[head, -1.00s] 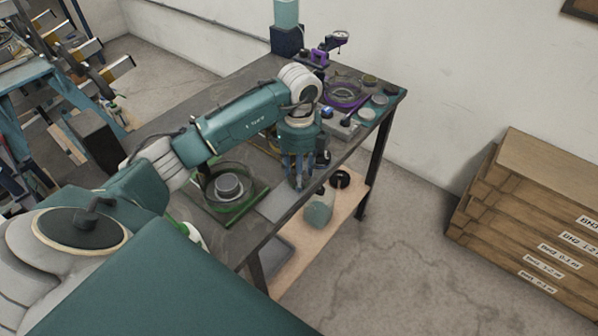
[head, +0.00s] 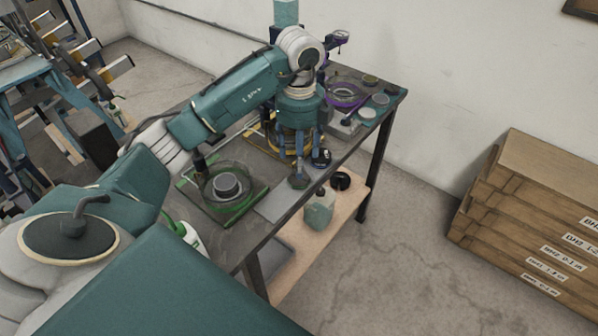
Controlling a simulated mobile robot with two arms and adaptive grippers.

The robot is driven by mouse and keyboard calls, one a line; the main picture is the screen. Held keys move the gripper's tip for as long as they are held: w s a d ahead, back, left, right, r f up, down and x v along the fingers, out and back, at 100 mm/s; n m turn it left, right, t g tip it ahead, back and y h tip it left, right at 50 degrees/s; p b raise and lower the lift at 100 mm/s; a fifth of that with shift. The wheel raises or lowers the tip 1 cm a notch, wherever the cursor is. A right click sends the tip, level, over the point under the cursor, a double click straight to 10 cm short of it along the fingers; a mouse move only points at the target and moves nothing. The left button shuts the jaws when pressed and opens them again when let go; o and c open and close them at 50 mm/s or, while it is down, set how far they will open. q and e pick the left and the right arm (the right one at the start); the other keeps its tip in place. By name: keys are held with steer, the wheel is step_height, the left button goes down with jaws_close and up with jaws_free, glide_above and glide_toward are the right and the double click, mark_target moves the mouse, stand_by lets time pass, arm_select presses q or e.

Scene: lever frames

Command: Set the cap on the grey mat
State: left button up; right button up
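My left gripper (head: 298,165) points down over the front part of the workbench, just right of the grey mat (head: 275,204). A small grey-brown piece (head: 298,182) shows at its fingertips, close to the mat's right end. I cannot tell whether this is the cap or a finger pad, nor whether the fingers are open or shut. A small dark round thing (head: 322,158) lies beside the fingers on the right. The visible part of the mat is bare. My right gripper is not in view.
A green-edged tray (head: 257,196) with a clear ring and grey cylinder stands left of the mat. A purple ring (head: 345,96) and several discs are at the far end. A bottle (head: 319,212) and black disc (head: 340,181) are on the lower shelf.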

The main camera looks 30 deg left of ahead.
arm_select(q)
step_height(320, 180, up, 6)
steer(key=shift+f, duration=0.1)
stand_by(0.4)
